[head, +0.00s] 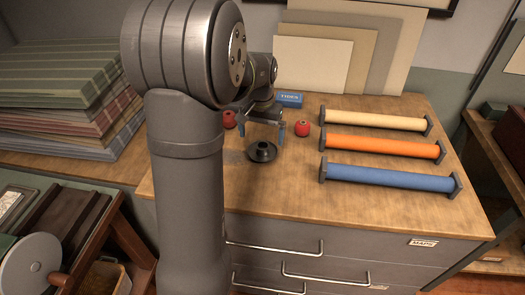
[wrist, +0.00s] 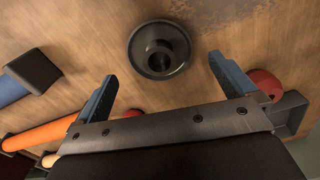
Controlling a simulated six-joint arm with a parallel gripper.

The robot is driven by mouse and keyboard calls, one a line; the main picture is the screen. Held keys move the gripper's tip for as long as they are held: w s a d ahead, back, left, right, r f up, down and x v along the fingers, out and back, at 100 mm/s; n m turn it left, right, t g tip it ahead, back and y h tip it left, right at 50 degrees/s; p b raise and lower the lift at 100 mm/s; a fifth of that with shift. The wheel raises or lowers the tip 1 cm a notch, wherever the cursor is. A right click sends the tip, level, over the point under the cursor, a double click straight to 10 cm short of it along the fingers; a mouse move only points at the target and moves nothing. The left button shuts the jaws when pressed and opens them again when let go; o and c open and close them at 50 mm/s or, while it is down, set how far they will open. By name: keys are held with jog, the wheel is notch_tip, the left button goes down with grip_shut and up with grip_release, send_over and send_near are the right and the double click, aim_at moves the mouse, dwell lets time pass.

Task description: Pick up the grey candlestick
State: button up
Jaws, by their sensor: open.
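The grey candlestick (head: 262,151) is dark, with a round flat base and a short socket. It stands upright on the wooden cabinet top, left of the coloured rolls in the head view. In the wrist view the candlestick (wrist: 159,49) lies beyond my fingertips, between their lines, with its open socket facing the camera. My gripper (head: 266,133) has blue fingers and is behind and above the candlestick in the head view. In the wrist view my gripper (wrist: 163,72) is open and empty, with both fingers apart from the candlestick.
Two red round objects (head: 303,129) (head: 229,119) stand near the fingers. Cream (head: 375,120), orange (head: 382,147) and blue (head: 388,178) rolls lie to the right in end holders. A blue box (head: 290,99) and leaning boards (head: 313,62) are behind. The cabinet top (head: 290,190) in front is clear.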

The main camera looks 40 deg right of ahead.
aim_at(263, 146)
jog(key=shift+d+f, duration=0.15)
jog(key=shift+f, duration=1.35)
jog(key=shift+d+f, duration=0.1)
jog(key=shift+f, duration=1.4)
jog(key=c, duration=1)
jog(key=shift+o, duration=0.2)
jog(key=shift+r, duration=0.2)
